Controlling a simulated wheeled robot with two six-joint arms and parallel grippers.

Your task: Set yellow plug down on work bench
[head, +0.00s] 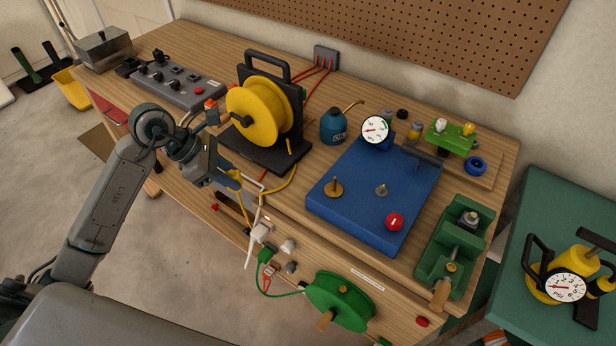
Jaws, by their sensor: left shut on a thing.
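My left gripper (228,178) is shut on the yellow plug (233,174), near the front edge of the work bench (210,50). The plug is small and partly hidden by the fingers. Its yellow cable (282,188) curves right and up to the yellow reel (259,108) on its black stand. I cannot tell whether the plug touches the bench. My right gripper is not in view.
A grey control box (174,84) stands left of the reel. A blue box (372,195) with a gauge and a green vise (456,250) fill the right. A white plug (261,232) and green reel (340,301) are at the bench front.

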